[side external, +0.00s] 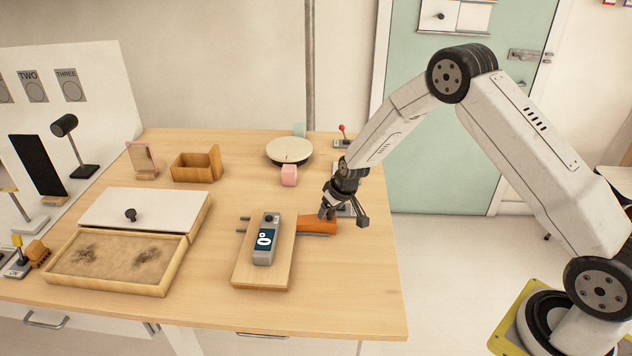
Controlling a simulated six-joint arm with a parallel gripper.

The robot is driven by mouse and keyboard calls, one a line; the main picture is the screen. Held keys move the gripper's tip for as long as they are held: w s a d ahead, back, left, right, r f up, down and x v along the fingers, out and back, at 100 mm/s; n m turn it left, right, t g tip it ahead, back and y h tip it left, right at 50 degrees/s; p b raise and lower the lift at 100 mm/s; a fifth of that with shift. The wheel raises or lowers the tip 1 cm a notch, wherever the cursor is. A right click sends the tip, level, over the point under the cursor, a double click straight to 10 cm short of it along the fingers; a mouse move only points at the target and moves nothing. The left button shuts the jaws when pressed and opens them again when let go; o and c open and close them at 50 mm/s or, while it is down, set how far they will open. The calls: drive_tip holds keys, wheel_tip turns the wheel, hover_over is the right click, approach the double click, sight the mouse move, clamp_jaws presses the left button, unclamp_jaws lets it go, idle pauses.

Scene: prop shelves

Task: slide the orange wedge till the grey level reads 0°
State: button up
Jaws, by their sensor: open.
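The grey level (265,245) lies on a wooden board (246,270) near the front of the table. Its dark display reads 0°. The orange wedge (318,227) sits at the right edge of the board, with its left end against or under the board; I cannot tell which. My gripper (343,215) is open at the wedge's right end, one finger close over the wedge and the other out to the right. I cannot tell whether a finger touches it.
A shallow wooden sand box (62,272) with a white lid (140,209) stands at the left. A wooden tray (195,167), a round cream disc (289,150) and a pink block (289,177) are behind. The table front right is clear.

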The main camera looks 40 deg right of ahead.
drive_tip(key=shift+r, duration=0.15)
drive_tip(key=v, duration=0.7)
drive_tip(key=shift+s+r, duration=0.2)
idle(0.4)
drive_tip(key=s+a+r, duration=0.1)
drive_tip(key=s+r, duration=0.1)
drive_tip(key=s, duration=0.6)
drive_tip(key=s+a+r+g, duration=0.1)
drive_tip(key=s+a+r, duration=0.1)
drive_tip(key=s, duration=0.6)
drive_tip(key=s+a+r, duration=0.2)
drive_tip(key=s+r, duration=0.1)
drive_tip(key=s, duration=0.5)
drive_tip(key=shift+a+r+g, duration=0.25)
drive_tip(key=shift+r+g, duration=0.05)
drive_tip(key=shift+g, duration=0.1)
drive_tip(key=shift+w, duration=0.1)
